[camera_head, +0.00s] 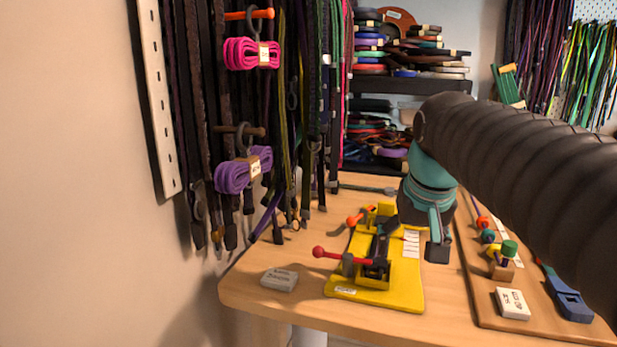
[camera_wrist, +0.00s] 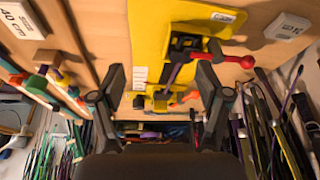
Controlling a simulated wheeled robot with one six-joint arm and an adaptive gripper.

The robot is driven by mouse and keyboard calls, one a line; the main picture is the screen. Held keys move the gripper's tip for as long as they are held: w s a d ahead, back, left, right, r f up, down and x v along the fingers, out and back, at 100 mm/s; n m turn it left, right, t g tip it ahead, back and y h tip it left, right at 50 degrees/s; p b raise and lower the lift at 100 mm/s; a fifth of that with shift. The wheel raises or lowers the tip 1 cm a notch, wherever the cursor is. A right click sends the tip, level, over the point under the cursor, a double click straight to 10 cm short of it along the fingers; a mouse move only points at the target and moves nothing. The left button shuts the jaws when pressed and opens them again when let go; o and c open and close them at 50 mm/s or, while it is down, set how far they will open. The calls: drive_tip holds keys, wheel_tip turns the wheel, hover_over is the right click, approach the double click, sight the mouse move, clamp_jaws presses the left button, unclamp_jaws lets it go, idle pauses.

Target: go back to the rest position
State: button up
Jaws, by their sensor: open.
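My gripper (camera_head: 437,240) hangs above the table, just right of the yellow clamp fixture. In the wrist view my gripper (camera_wrist: 162,80) has its two dark fingers spread wide apart, with nothing held between them. The yellow fixture (camera_head: 405,290) lies on the wooden table and carries a black clamp (camera_head: 377,250) with a red-knobbed lever (camera_head: 330,254). The fixture also shows beyond the fingers in the wrist view (camera_wrist: 147,35), where a short purple piece shows at the clamp; I cannot tell how it is held.
Pink (camera_head: 240,54) and purple (camera_head: 235,176) cord bundles hang on wall pegs at left. A white label block (camera_head: 280,279) sits near the table's front-left edge (camera_head: 260,304). A brown board (camera_head: 480,305) with coloured tools lies right. Shelves of coiled cords (camera_head: 400,60) stand behind.

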drive_tip(key=s+f+n+t, duration=0.1)
drive_tip(key=s+f, duration=1.4)
drive_tip(key=shift+a, duration=0.35)
